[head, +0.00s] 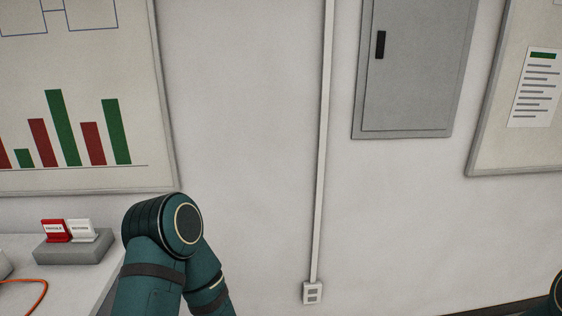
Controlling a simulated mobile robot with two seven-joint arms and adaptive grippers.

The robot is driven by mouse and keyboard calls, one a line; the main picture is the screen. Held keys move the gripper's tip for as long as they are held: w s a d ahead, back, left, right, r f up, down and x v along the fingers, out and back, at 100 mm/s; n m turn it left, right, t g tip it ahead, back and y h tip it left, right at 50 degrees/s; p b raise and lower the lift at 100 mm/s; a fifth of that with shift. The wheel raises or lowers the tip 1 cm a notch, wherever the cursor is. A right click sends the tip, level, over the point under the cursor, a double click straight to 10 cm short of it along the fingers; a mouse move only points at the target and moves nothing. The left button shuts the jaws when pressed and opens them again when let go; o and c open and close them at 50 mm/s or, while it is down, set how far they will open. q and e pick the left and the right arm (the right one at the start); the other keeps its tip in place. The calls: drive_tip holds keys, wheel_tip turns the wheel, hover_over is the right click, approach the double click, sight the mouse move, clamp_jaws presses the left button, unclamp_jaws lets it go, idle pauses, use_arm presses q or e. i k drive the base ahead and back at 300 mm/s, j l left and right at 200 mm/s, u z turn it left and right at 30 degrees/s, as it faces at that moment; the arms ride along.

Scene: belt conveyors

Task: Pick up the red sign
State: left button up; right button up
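The red sign (55,230) is a small tilted plate with a white label. It sits in a grey holder block (73,250) on a white table at the lower left of the head view. A similar white sign (82,230) stands right beside it in the same block. My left arm rises at the lower middle left, to the right of the block, with a gap between them. Its gripper is out of the picture. Only a small piece of my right arm shows at the lower right edge, and its gripper is also out of the picture.
An orange cable (37,292) lies on the white table (75,285) in front of the block. The wall behind carries a chart board (85,165), a grey cabinet (410,80), a vertical conduit (323,150) with an outlet (312,293), and a notice board (520,150).

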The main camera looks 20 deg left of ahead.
sight(56, 231)
drive_tip(key=i+j+u, duration=0.1)
drive_tip(key=i+u, duration=0.65)
drive_tip(key=i+l+u, duration=0.15)
drive_tip(key=i+u, duration=0.25)
drive_tip(key=k, duration=0.1)
